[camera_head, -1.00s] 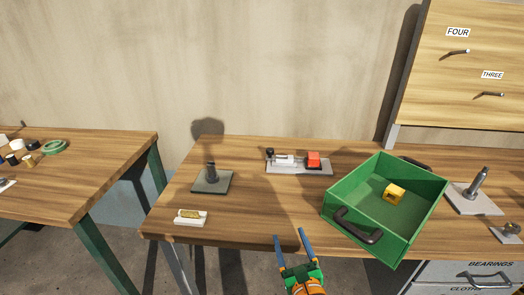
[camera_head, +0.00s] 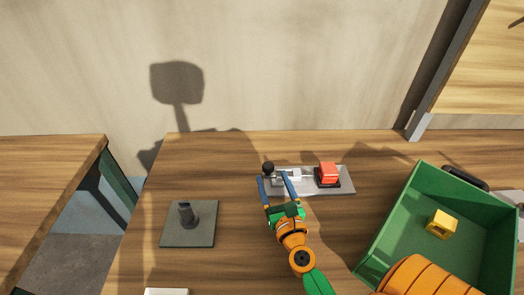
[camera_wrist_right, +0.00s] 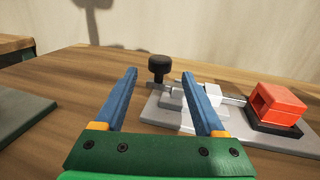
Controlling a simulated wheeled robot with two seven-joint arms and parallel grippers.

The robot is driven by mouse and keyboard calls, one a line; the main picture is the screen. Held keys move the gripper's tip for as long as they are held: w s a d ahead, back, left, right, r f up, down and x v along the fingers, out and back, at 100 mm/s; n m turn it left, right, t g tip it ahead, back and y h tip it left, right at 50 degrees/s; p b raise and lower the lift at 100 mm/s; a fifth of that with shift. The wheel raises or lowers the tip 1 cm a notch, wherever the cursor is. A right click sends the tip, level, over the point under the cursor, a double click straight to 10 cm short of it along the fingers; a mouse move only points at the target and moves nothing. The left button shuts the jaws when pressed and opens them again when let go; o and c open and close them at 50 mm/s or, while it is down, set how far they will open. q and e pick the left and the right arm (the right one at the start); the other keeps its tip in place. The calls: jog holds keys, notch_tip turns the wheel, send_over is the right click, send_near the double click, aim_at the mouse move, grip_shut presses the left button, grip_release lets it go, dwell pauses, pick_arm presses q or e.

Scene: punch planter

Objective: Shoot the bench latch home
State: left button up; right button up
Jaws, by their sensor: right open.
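The bench latch is a grey plate (camera_head: 345,188) with a white slide block, a thin metal rod, a black knob (camera_head: 268,168) at its left end and a red block (camera_head: 328,173) on a dark base at its right. It also shows in the right wrist view, with the knob (camera_wrist_right: 162,68) upright at the left end and the red block (camera_wrist_right: 280,104) at the right. My right gripper (camera_head: 274,177) is open, its blue fingers pointing toward the latch's left end. In the right wrist view the knob stands beyond the open fingers (camera_wrist_right: 165,75), nearer the right one. My left gripper is not in view.
A green bin (camera_head: 376,242) holding a yellow block (camera_head: 441,223) stands at the right. A dark square plate with a post (camera_head: 190,237) stands at the left. The wood table is clear between that plate and the latch.

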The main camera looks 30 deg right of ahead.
aim_at(270, 171)
jog(key=shift+w+d+r+p, duration=0.15)
jog(key=shift+w+r, duration=0.15)
jog(key=shift+w, duration=0.15)
jog(key=shift+w+d+r+p, duration=0.15)
jog(key=shift+w+r, duration=0.15)
jog(key=shift+w, duration=0.15)
jog(key=x, duration=0.3)
jog(key=shift+f, duration=0.25)
jog(key=shift+w+f, duration=0.1)
jog(key=shift+w, duration=0.1)
jog(key=shift+s, duration=0.2)
jog(key=c, duration=0.6)
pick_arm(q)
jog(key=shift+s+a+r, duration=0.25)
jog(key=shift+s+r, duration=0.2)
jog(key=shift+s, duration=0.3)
pick_arm(e)
grip_shut()
